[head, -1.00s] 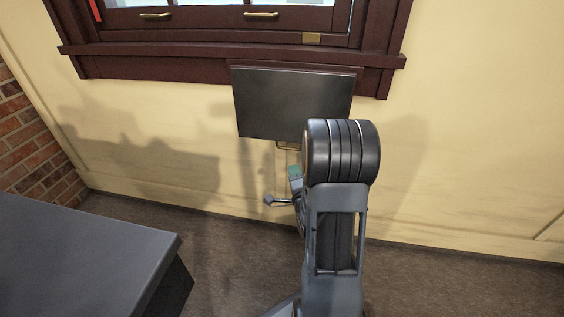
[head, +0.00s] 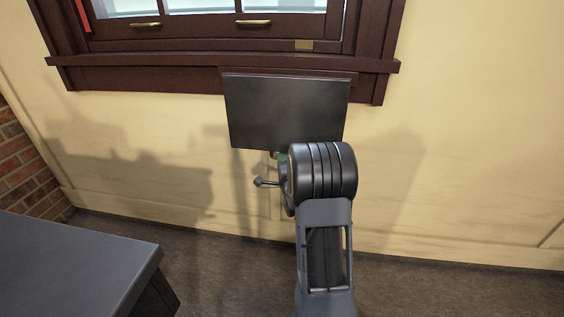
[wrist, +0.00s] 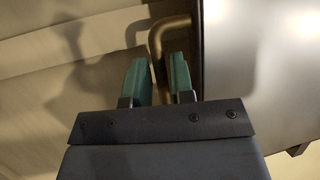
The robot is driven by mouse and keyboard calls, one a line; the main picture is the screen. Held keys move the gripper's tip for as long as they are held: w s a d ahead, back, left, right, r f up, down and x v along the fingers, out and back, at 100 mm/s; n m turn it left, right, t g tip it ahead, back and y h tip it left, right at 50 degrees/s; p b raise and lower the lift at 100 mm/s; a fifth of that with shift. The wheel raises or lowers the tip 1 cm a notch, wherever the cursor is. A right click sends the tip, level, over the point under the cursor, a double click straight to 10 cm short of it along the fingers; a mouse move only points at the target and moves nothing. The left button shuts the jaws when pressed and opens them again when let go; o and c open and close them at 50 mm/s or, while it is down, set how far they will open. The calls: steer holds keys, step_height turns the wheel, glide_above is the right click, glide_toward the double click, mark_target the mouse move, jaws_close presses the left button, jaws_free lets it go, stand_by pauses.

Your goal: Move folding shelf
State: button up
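The folding shelf (head: 285,112) is a dark flat panel on the wall just below the window sill, hanging steeply down. In the wrist view the shelf (wrist: 260,75) is a bright, glossy surface filling the right side. A brass bar (wrist: 168,24) bends beside its edge and runs down towards the gap between my fingertips. My gripper (wrist: 159,68) has two green fingers standing apart, left of the shelf's edge. I cannot tell whether either touches the bar. In the head view my gripper (head: 281,158) is mostly hidden behind my arm, at the shelf's lower edge.
A dark red window frame (head: 225,82) with brass handles is above the shelf. A grey-topped table (head: 75,262) stands at the lower left. A brick wall (head: 22,160) is at the far left. Bare yellow wall (head: 470,150) lies to the right.

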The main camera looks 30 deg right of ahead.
steer(key=shift+w+d+r, duration=0.15)
steer(key=shift+w+d, duration=0.05)
steer(key=shift+w, duration=0.45)
jaws_close()
